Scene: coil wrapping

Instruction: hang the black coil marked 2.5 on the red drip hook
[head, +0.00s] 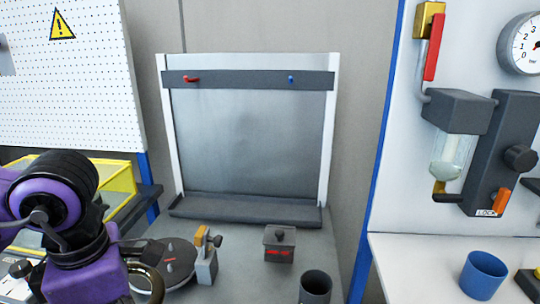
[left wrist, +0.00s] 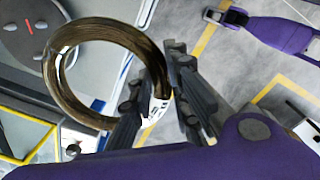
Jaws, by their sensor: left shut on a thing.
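A dark, brownish-looking coil (left wrist: 68,95) with a white tag (left wrist: 157,105) is held in my left gripper (left wrist: 172,62), whose fingers are shut on its side in the left wrist view. The marking on the tag is too small to read. In the head view part of the coil (head: 152,272) shows beside my purple left arm at the lower left; the fingers are mostly hidden there. The red hook (head: 190,79) sits on the left of the dark bar across the grey back panel, bare, well above and beyond the coil.
A blue hook (head: 290,79) is on the same bar at right. Below stand a round dark plate (head: 165,262), a small clamp-like device (head: 206,262), a grey box (head: 279,243) and a dark cup (head: 315,287). A blue cup (head: 483,274) is on the right bench. The space before the panel is clear.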

